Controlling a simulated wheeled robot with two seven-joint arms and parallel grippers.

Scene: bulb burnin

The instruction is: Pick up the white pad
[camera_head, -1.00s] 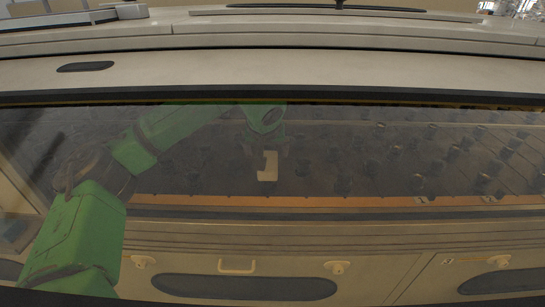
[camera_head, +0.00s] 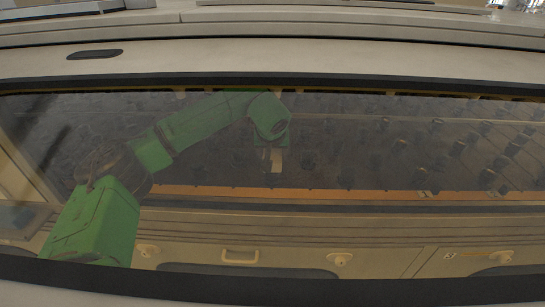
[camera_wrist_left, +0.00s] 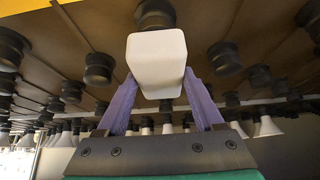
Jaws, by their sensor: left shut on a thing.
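The white pad (camera_wrist_left: 157,62) is a pale block with rounded edges, seen close up in the left wrist view. My left gripper (camera_wrist_left: 157,90) has its two purple fingers on either side of the pad and is shut on it. In the head view the pad (camera_head: 276,160) shows small and pale, just below my left gripper (camera_head: 270,150), behind the tinted glass. The fingers are hard to make out there. My right gripper is in neither view.
Rows of dark sockets (camera_head: 400,145) fill the panel behind the glass. Several dark sockets (camera_wrist_left: 98,68) and white bulbs (camera_wrist_left: 267,127) surround the gripper in the wrist view. An orange strip (camera_head: 350,197) runs along the rack's lower edge. A dark frame bar (camera_head: 300,82) borders the glass.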

